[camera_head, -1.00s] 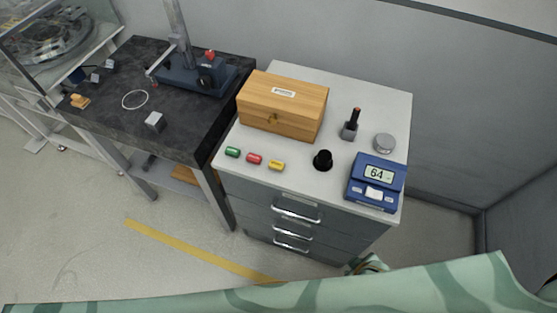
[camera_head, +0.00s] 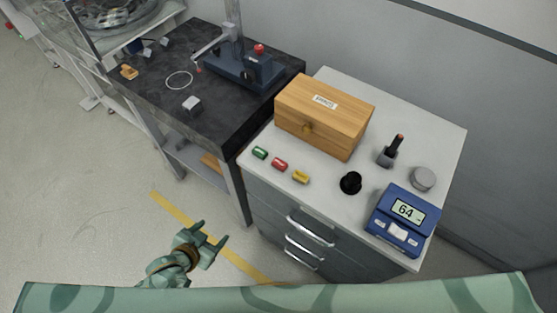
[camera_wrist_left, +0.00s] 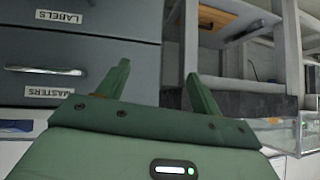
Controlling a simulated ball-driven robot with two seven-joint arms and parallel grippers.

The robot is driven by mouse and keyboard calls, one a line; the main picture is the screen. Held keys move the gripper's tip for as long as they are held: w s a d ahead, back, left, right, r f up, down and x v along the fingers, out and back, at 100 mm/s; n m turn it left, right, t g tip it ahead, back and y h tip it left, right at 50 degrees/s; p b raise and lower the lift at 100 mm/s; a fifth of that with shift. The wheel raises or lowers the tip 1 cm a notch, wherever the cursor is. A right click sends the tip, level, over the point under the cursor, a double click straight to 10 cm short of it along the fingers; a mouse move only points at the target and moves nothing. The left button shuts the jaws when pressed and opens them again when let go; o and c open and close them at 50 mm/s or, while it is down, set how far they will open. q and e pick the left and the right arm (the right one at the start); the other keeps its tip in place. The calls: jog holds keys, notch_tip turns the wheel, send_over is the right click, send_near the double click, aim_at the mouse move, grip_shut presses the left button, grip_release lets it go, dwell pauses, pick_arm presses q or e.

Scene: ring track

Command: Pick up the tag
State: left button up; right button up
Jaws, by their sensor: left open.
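Three small coloured pieces, any of which may be the tag, lie in a row along the front left of the grey cabinet top (camera_head: 318,190) in the head view: green (camera_head: 260,153), red (camera_head: 279,164) and yellow (camera_head: 301,177). I cannot tell which is meant. My left gripper (camera_head: 213,232) is open and empty, low over the floor, in front of the cabinet and well apart from the pieces. In the left wrist view its spread fingers (camera_wrist_left: 157,72) point toward drawer fronts and the bench frame. My right gripper is not in view.
On the cabinet stand a wooden box (camera_head: 322,115), a black cup-like piece (camera_head: 350,183), a stamp-like tool (camera_head: 391,150), a grey disc (camera_head: 423,178) and a blue scale (camera_head: 403,220) reading 64. A dark bench (camera_head: 165,100) stands left. Drawer handles (camera_head: 310,232) stick out in front.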

pick_arm(q)
jog(key=w+d+r+t+h, duration=0.1)
jog(key=d+r+h, duration=0.1)
jog(key=d+r, duration=0.45)
jog(key=w+d+r+t+h, duration=0.1)
jog(key=w+d+r+h, duration=0.15)
jog(key=r, duration=0.65)
jog(key=b, duration=0.2)
send_near(277, 167)
jog(key=w+d+f, duration=0.1)
jog(key=w+f, duration=0.1)
jog(key=shift+m+y, duration=0.25)
jog(key=shift+m, duration=0.05)
jog(key=x, duration=0.2)
jog(key=b+x, duration=0.1)
jog(key=x, duration=0.1)
jog(key=r+x, duration=0.1)
jog(key=x, duration=0.1)
jog(key=shift+d+r+b, duration=0.1)
jog(key=shift+d+b, duration=0.2)
jog(key=shift+d, duration=0.05)
jog(key=shift+s+r, duration=0.1)
jog(key=shift+c, duration=0.3)
jog(key=c, duration=1)
